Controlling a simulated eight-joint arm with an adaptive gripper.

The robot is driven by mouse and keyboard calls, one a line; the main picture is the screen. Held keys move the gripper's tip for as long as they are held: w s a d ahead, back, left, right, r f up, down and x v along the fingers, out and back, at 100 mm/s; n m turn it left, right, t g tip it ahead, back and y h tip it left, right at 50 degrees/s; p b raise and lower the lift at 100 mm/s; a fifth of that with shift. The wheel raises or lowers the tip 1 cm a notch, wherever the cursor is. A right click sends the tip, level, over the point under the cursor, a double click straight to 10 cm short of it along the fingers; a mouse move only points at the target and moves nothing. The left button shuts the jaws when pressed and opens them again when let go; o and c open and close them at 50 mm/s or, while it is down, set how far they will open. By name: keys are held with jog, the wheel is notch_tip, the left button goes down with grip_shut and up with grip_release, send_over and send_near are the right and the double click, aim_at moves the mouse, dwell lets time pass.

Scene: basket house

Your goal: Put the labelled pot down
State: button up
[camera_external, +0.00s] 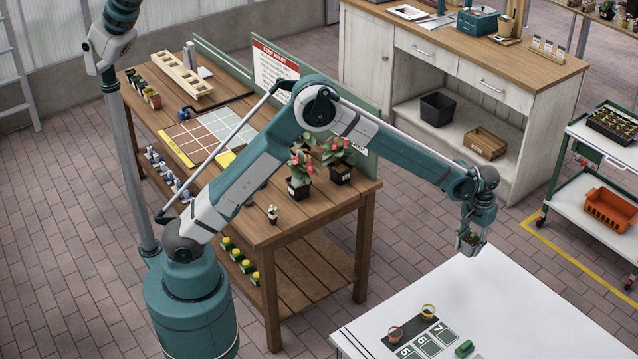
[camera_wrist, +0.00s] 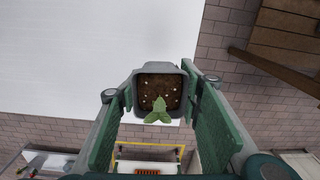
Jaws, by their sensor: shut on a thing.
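My gripper (camera_external: 472,240) is shut on a small dark grey square pot (camera_wrist: 158,68), and its green-padded fingers press on two opposite sides. In the wrist view the pot holds brown soil with pale specks and a small green seedling (camera_wrist: 158,112). No label can be read on it from these views. In the external view the gripper and pot hang above the far edge of the white table (camera_external: 540,290). A dark mat (camera_external: 415,340) with numbered squares, 5, 6 and 7 showing, lies at that table's near left.
A green object (camera_external: 464,348) lies just right of the mat. The white table's right part is clear. Flowering plants stand on the wooden bench (camera_external: 300,215).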

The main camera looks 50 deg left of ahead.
jog(key=shift+m, duration=0.4)
jog(key=d, duration=0.1)
jog(key=s+d, duration=0.1)
jog(key=d, duration=0.3)
jog(key=shift+s, duration=0.4)
jog(key=shift+f, duration=3.1)
jog(key=shift+f, duration=1.9)
jog(key=shift+f+b, duration=0.15)
jog(key=shift+b, duration=0.2)
jog(key=o, duration=1.2)
